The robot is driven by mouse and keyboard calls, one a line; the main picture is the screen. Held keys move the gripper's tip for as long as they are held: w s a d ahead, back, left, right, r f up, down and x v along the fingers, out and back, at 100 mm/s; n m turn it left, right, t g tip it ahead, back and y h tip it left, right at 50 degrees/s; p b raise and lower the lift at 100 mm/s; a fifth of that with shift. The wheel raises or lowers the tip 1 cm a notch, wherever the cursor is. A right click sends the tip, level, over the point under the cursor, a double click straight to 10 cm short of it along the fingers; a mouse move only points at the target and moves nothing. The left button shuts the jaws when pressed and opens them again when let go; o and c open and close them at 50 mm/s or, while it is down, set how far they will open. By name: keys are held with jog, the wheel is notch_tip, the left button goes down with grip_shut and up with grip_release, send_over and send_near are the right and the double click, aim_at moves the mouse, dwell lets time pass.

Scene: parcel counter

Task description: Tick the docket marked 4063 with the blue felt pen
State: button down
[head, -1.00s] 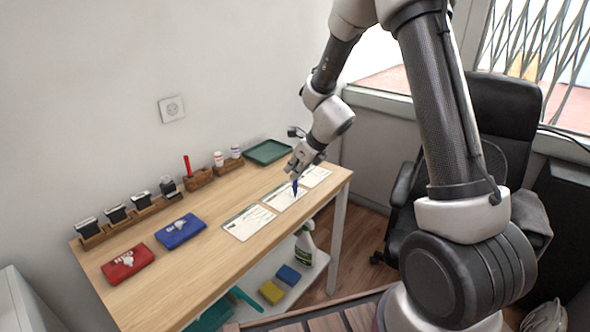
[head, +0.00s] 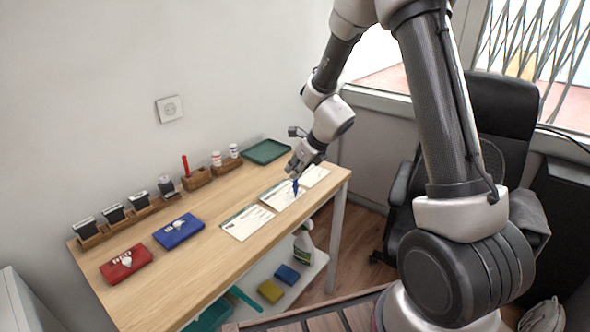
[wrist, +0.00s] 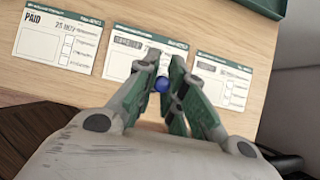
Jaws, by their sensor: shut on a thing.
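My gripper (head: 297,173) is shut on the blue felt pen (head: 296,188) and holds it upright over the middle docket (head: 279,196). In the wrist view the pen (wrist: 162,85) shows end-on between the fingers, at the lower part of the middle docket (wrist: 124,64). I cannot tell whether its tip touches the paper. The left docket (wrist: 57,40) carries a PAID stamp and boxes; it also shows in the head view (head: 246,223). The right docket (wrist: 216,72) is partly covered by a finger. The docket numbers are too small to read surely.
A red pad (head: 126,266) and a blue pad (head: 179,232) lie on the counter's left part. Stamps in a wooden rack (head: 130,219) line the wall. A red pen (head: 186,165) stands in a holder. A green tray (head: 266,151) lies at the far end.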

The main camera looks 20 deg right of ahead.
jog(key=shift+w, duration=0.65)
dwell(0.7)
notch_tip(320, 180, up, 6)
dwell(0.9)
dwell(0.5)
